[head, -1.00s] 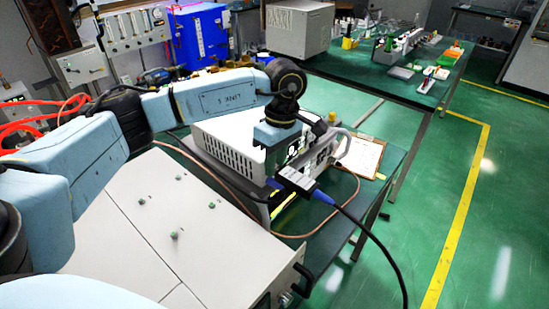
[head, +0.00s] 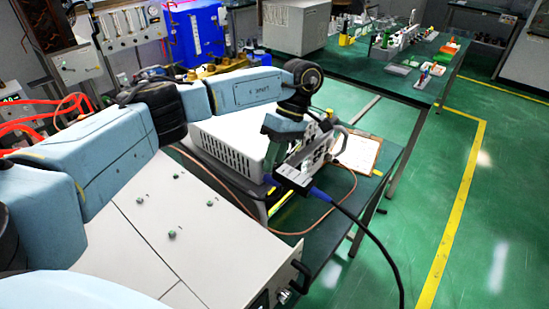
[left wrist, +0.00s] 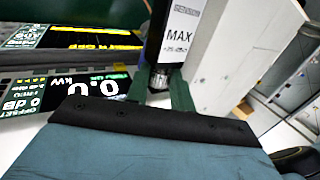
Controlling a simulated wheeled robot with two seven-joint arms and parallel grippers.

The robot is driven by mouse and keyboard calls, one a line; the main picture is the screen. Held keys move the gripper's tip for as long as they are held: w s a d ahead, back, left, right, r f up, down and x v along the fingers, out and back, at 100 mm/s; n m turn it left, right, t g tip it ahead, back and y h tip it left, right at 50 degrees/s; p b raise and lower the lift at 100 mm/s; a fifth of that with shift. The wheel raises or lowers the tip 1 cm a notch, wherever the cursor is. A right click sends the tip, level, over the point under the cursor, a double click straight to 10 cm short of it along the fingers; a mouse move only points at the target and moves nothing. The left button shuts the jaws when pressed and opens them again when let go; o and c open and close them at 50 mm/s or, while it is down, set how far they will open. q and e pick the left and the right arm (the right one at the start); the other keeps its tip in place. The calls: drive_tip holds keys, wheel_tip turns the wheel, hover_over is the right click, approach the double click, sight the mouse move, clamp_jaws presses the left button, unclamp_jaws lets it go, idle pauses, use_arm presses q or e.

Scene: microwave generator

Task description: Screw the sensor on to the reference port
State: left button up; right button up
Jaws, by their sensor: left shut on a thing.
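The sensor (head: 293,181) is a dark box with a blue cable boot and a black cable running down to the right. In the left wrist view the sensor (left wrist: 182,35) shows a white label reading "MAX" and a knurled metal connector at its near end. My left gripper (head: 286,166) is shut on it beside the meter's front. Its green fingers (left wrist: 160,92) lie either side of the connector end. The white meter (head: 228,141) stands on the bench. Its lit display (left wrist: 88,92) reads 0.0 kW. I cannot make out the reference port. My right gripper is not in view.
A large pale cabinet (head: 150,225) with small green knobs fills the near left. A clipboard (head: 358,153) lies on the green bench right of the meter. A copper-coloured cable (head: 345,203) loops around the meter. Green floor is open at right.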

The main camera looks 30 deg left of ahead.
use_arm(q)
drive_tip(key=o, duration=1)
drive_tip(key=shift+r, duration=0.1)
drive_tip(key=p+v, duration=0.3)
drive_tip(key=v, duration=1)
drive_tip(key=shift+r, duration=0.15)
